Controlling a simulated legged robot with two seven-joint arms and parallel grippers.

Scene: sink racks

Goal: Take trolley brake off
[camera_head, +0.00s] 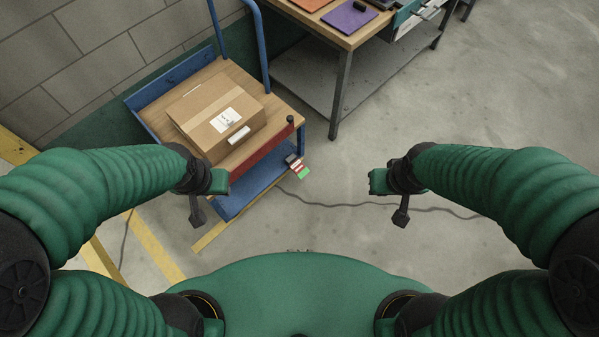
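The blue trolley (262,183) stands left of centre, with a wooden top (283,110) and a tall blue handle (262,45) at its far end. A small pedal with red, white and green parts (298,167) sticks out low at its near right corner; I take it for the brake. A red bar (262,149) runs along the near edge, with a black knob (290,119) at its right end. My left gripper (208,198) is over the trolley's near left corner, left of the pedal. My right gripper (388,198) is over bare floor, right of the pedal. Neither touches the pedal.
A cardboard box (205,105) with a white label lies on the trolley top. A workbench (322,28) with metal legs and a lower shelf stands behind right. A dark cable (345,206) crosses the floor. A block wall (60,70) is at left. Floor at right is clear.

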